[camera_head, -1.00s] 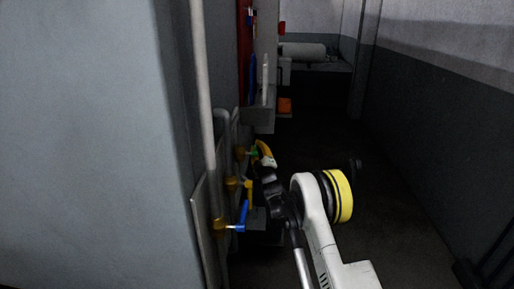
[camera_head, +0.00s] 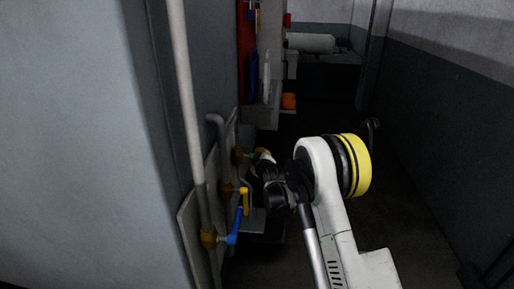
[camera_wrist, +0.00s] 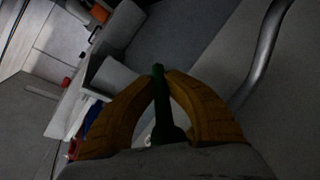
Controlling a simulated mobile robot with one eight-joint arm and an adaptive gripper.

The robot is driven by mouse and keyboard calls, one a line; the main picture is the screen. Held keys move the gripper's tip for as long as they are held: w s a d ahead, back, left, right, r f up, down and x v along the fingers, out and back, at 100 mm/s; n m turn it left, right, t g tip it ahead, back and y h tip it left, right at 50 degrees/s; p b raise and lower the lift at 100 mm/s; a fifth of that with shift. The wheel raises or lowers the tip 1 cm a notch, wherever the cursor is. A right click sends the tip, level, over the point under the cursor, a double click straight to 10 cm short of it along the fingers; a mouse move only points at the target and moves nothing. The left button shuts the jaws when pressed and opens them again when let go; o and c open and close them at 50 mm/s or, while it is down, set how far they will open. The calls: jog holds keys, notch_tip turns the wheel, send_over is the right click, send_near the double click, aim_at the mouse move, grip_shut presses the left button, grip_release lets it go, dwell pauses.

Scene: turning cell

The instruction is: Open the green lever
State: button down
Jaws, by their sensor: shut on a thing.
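The green lever (camera_wrist: 162,112) shows in the wrist view as a dark green handle running up between my fingers. My gripper (camera_wrist: 160,82) has curved orange-yellow fingers, and their tips are closed around the lever's upper part from both sides. In the head view my gripper (camera_head: 262,154) is at the farthest valve on the wall panel, and the green lever is hidden there behind it. How far the lever is turned cannot be told.
A blue lever (camera_head: 235,228) and a yellow lever (camera_head: 245,200) sit on nearer valves beside my arm. Grey pipes (camera_head: 185,90) run up the left wall. An orange object (camera_head: 288,101) stands farther back. The dark floor at right is mostly clear.

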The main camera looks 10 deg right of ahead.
jog(key=s+a+f+m+g+y+p, duration=0.2)
jog(key=s+g+p, duration=0.3)
jog(key=g, duration=0.6)
jog(key=shift+s+f+y, duration=0.3)
jog(key=shift+f, duration=0.35)
jog(key=shift+g, duration=0.3)
jog(key=c, duration=1.4)
grip_release()
